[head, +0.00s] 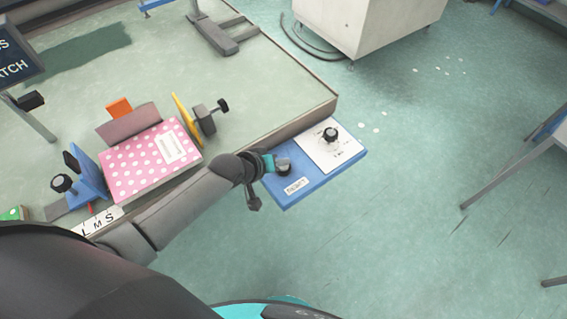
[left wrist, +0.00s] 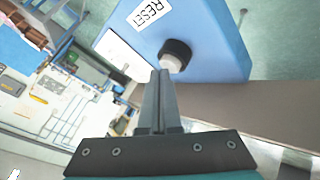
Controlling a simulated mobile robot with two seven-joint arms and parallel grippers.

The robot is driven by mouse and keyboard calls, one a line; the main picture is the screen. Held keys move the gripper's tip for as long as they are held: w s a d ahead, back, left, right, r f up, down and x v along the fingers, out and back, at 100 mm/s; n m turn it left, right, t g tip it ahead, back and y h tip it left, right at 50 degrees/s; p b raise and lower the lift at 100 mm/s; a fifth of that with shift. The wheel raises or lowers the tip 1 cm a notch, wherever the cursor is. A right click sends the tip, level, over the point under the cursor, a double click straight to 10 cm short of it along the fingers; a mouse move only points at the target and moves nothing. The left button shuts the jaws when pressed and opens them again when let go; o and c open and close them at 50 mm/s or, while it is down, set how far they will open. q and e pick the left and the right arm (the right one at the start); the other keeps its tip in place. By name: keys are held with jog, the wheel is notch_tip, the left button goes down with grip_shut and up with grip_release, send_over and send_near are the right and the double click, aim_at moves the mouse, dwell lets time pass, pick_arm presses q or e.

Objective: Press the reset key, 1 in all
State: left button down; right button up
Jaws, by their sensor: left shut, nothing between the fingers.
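A blue panel (head: 315,178) sits at the table's front right corner, with a white RESET label (head: 296,186). The reset key (head: 283,168) is a round dark-collared button beside the label. In the left wrist view the key (left wrist: 173,57) shows a black collar and a pale centre. My left gripper (left wrist: 161,73) is shut and empty, its fingertips right at the key's pale centre. I cannot tell whether they touch or press it. In the head view my left wrist is beside the key and the fingertips are hard to make out. My right gripper is not in view.
A white plate with a black knob (head: 330,134) is on the same panel. A pale cabinet (head: 365,25) stands behind. Open floor lies to the right.

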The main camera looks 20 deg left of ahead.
pick_arm(q)
jog(key=shift+f, duration=0.3)
dwell(0.5)
jog(key=shift+r+p, duration=1)
notch_tip(320, 180, up, 5)
jog(key=p, duration=0.5)
jog(key=shift+r, duration=0.1)
dwell(0.4)
